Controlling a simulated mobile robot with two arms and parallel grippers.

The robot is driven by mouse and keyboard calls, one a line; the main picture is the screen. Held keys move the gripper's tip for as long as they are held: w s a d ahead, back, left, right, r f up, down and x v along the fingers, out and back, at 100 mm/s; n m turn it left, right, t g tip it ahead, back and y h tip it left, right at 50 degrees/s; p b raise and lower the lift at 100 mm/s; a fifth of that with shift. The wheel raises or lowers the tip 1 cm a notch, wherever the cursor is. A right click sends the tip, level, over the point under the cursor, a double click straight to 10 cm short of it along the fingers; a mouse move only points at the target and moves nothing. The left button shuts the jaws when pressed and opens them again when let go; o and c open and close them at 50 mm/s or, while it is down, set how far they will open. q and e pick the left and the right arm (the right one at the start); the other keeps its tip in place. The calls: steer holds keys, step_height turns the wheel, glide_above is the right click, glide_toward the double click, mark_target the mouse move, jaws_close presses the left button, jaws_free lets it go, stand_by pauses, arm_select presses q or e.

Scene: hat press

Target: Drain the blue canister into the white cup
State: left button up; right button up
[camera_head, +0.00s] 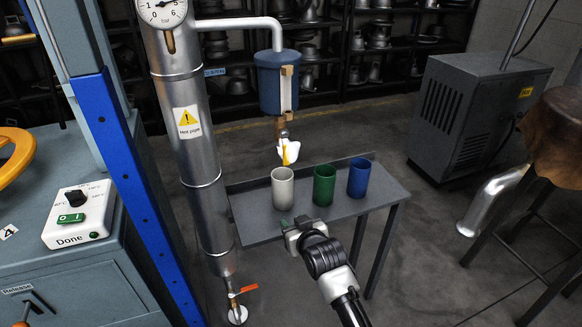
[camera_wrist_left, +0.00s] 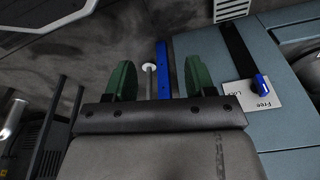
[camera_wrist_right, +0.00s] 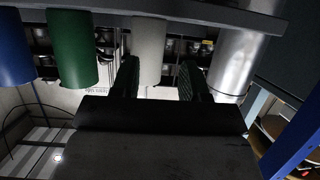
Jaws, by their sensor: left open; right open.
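The blue canister (camera_head: 270,82) hangs from a bent pipe, with a brass-framed sight strip and a small brass valve (camera_head: 281,125) below. A white and yellow piece (camera_head: 288,151) hangs under the valve. The white cup (camera_head: 282,188) stands upright on the grey metal bench (camera_head: 262,233), below the canister. My right gripper (camera_head: 293,228) is open at the bench's front edge, before the white cup. In the right wrist view, which is upside down, the white cup (camera_wrist_right: 149,50) shows between its fingers; contact is unclear. My left gripper (camera_wrist_left: 160,80) is open and empty, shown only in its wrist view.
A green cup (camera_head: 324,185) and a blue cup (camera_head: 359,178) stand right of the white one. A steel pipe (camera_head: 190,130) marked hot rises left of the bench, beside a blue post (camera_head: 130,190). A grey cabinet (camera_head: 470,115) and a stool stand at right.

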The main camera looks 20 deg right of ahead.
step_height(320, 180, up, 7)
steer(key=w+t+b, duration=0.1)
steer(key=t+b, duration=0.3)
glide_toward(287, 153)
arm_select(q)
step_height(287, 153, up, 10)
steer(key=w+b, duration=0.1)
steer(key=shift+t+b, duration=0.3)
arm_select(e)
steer(key=shift+m, duration=0.3)
steer(key=w, duration=1)
steer(key=shift+w+a+f, duration=0.1)
steer(key=shift+w+a, duration=0.15)
steer(key=shift+a, duration=0.1)
steer(key=shift+c, duration=0.3)
jaws_close()
